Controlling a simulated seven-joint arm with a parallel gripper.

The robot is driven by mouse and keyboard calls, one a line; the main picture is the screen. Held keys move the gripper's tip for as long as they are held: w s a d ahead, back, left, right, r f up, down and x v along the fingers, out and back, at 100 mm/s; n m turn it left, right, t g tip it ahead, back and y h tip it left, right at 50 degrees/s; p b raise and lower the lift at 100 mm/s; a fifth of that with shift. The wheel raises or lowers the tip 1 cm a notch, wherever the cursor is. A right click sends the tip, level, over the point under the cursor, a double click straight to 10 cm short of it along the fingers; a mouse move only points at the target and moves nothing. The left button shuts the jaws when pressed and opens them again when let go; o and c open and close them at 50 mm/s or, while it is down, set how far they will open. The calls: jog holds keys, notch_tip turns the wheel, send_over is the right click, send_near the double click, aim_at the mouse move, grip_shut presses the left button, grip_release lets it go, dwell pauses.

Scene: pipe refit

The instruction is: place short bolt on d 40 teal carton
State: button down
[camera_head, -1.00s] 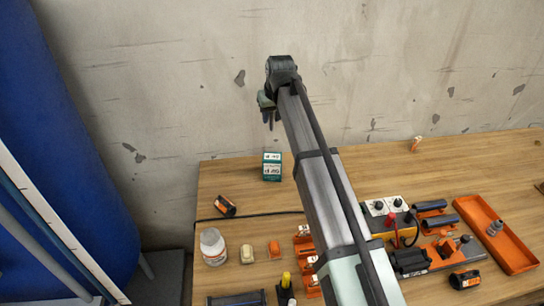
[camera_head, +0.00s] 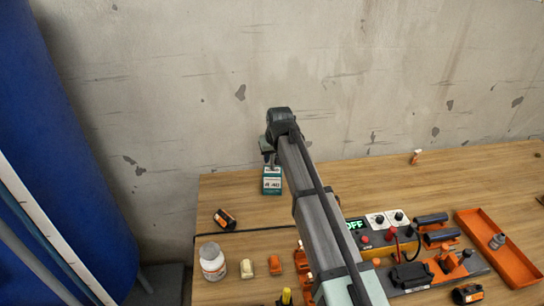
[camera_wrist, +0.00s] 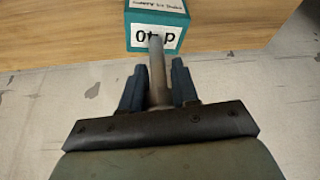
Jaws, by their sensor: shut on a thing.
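The teal carton (camera_head: 272,184) with a white label reading d 40 stands near the far left part of the table. In the wrist view the carton (camera_wrist: 157,14) is at the top, its label upside down. My gripper (camera_wrist: 158,80) is shut on a grey bolt (camera_wrist: 157,68), whose far end overlaps the carton's label in the picture. I cannot tell whether the bolt touches the carton. In the head view my gripper (camera_head: 269,158) is just over the carton's top, and the bolt is too small to make out there.
A power box (camera_head: 376,238), pipe clamps and an orange tray (camera_head: 497,247) are on the right. The wall stands close behind the carton.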

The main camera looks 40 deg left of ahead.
jog(key=shift+f, duration=0.15)
jog(key=c, duration=0.8)
grip_release()
jog(key=shift+c, duration=0.2)
jog(key=v, duration=1.2)
